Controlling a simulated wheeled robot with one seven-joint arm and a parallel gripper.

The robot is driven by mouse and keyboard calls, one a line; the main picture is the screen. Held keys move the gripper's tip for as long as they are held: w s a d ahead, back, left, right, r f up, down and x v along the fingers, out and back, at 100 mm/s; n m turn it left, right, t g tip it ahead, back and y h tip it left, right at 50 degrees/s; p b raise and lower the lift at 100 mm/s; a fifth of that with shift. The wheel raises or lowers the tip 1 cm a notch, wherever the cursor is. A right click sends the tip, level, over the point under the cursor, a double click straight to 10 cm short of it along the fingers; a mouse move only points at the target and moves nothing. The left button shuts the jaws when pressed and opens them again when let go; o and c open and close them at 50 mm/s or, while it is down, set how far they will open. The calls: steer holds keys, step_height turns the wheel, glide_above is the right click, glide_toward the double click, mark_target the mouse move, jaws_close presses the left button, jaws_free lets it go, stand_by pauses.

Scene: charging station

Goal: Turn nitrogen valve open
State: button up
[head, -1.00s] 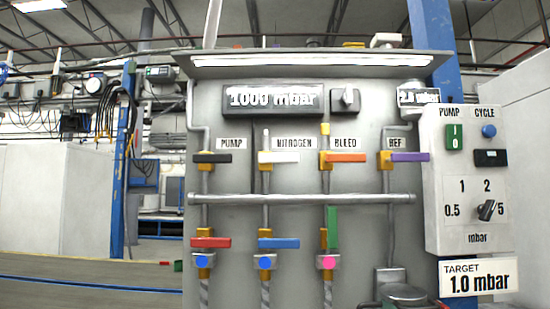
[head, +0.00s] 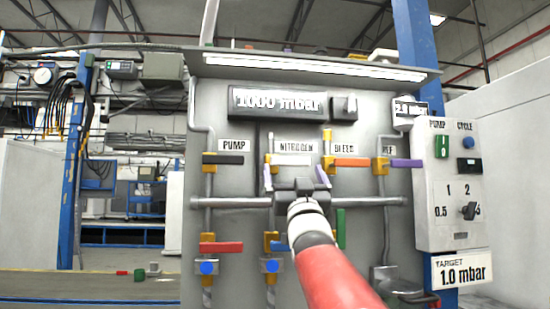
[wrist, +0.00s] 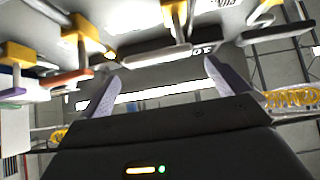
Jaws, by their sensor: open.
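The nitrogen valve is a white bar handle (head: 293,160) on a yellow body, set horizontal under the NITROGEN label. It also shows in the wrist view as a white handle (wrist: 157,56), just beyond the fingertips and lying across the space between them. My gripper (head: 295,177) is open and empty in front of the panel, its fingers spread just below the handle in the head view. In the wrist view the two pale fingers of my gripper (wrist: 160,77) are wide apart, and I see no contact with the handle. My red and white arm hides the lower middle of the panel.
The orange bleed handle (head: 352,163) sits close right of the nitrogen handle, and the black pump handle (head: 223,160) is on its left. A grey horizontal pipe (head: 235,203) runs below. The purple REF handle (head: 406,164) and control box (head: 450,215) stand at right.

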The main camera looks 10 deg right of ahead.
mark_target(290, 160)
steer(key=p+x, duration=0.3)
steer(key=x, duration=0.2)
steer(key=shift+w+r, duration=0.15)
steer(key=shift+r, duration=0.15)
steer(key=shift+w+d+r, duration=0.1)
steer(key=shift+w+r, duration=0.1)
steer(key=shift+w, duration=0.2)
steer(key=c, duration=1.1)
steer(key=shift+c, duration=0.2)
